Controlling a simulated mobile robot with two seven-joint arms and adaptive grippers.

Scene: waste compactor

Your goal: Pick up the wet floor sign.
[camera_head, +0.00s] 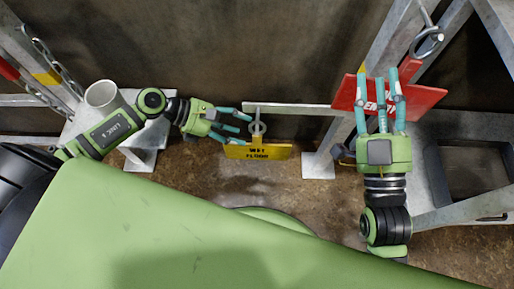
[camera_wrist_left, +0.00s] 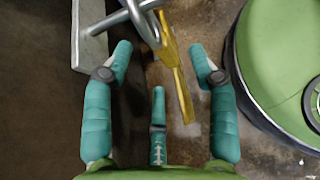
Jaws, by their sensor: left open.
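The yellow wet floor sign (camera_head: 258,152) hangs upright from a grey metal ring (camera_head: 257,129) below a horizontal metal bar. My left gripper (camera_head: 242,123) is open, its fingers just left of the ring and above the sign's left part. In the left wrist view, the sign (camera_wrist_left: 178,75) shows nearly edge-on between the open fingers (camera_wrist_left: 162,75), with the ring (camera_wrist_left: 146,18) at the top. I see no clear contact with it. My right gripper (camera_head: 379,88) appears open, fingers pointing up in front of a red sign.
The red sign (camera_head: 425,100) hangs on the metal frame at right. The metal bar (camera_head: 295,109) runs above the yellow sign. A grey cylinder (camera_head: 102,95) stands at left beside a chain (camera_head: 50,60). Bare floor (camera_head: 225,180) lies below the sign.

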